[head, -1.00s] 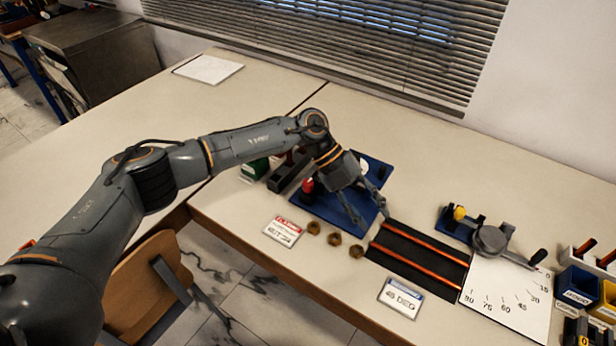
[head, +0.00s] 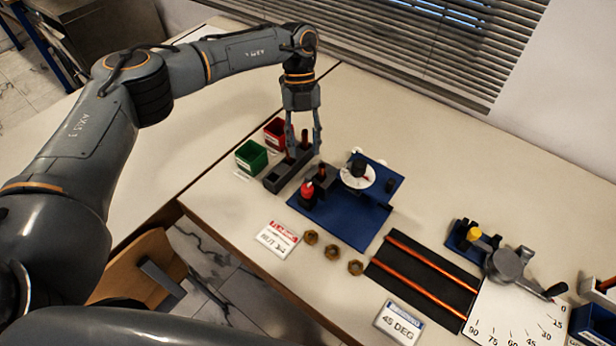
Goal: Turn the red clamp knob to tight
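The red clamp knob (head: 307,191) stands near the left side of the blue gauge rig (head: 345,222), beside a dark upright block. Its tight or loose setting is too small to read. A white dial (head: 357,178) with a dark knob is on the rig's back part. My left gripper (head: 304,151) points down behind and above the red knob, over the dark slotted holder (head: 278,180). Its fingers are apart, with a brown peg (head: 304,137) showing between them; I see no contact. My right gripper is out of view.
Green (head: 250,156) and red (head: 275,130) bins stand left of the rig. A red-and-white card (head: 277,239) and brass nuts (head: 332,252) lie in front. A black mat with copper rods (head: 425,280) and a bending tool (head: 503,263) are to the right.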

